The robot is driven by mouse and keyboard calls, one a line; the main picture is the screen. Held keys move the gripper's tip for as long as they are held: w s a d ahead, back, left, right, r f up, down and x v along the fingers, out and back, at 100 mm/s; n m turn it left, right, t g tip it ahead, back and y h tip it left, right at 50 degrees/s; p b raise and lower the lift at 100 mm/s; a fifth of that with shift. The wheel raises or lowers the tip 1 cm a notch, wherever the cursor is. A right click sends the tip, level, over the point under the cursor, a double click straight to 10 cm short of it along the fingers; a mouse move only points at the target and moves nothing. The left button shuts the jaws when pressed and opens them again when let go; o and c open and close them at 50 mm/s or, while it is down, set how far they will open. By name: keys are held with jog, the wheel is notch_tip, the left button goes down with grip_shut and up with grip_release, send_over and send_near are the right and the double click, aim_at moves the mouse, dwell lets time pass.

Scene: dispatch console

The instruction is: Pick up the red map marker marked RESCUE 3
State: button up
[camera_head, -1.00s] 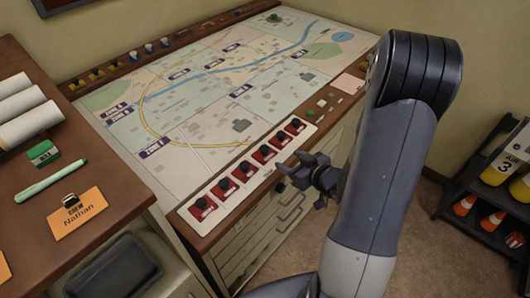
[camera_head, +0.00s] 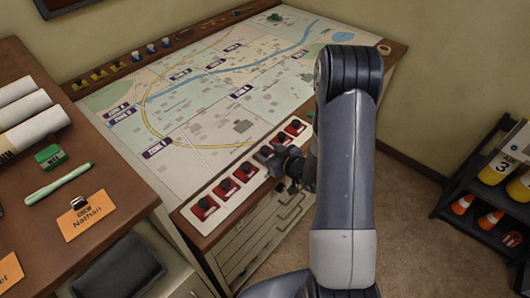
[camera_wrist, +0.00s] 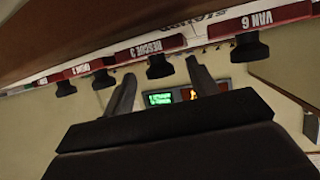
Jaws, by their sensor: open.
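In the wrist view, the red marker lettered RESCUE 3 (camera_wrist: 150,48) has a black knob that shows between the fingertips of my open gripper (camera_wrist: 161,70). The fingers look empty, and I cannot tell how far the knob is from them. In the head view, my gripper (camera_head: 270,156) is at the front edge of the map table, at the middle of a row of red markers with black knobs. It hides part of the row. The marker labels are too small to read there.
A marker lettered VAN 6 (camera_wrist: 262,20) is to the right in the wrist view, with more red markers to the left. The map (camera_head: 215,100) covers the table behind the row. A desk with a name card (camera_head: 83,220) stands at left. A dark shelf (camera_head: 465,187) is at right.

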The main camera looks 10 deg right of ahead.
jog(key=shift+c, duration=0.4)
jog(key=c, duration=1)
jog(key=shift+r, duration=0.1)
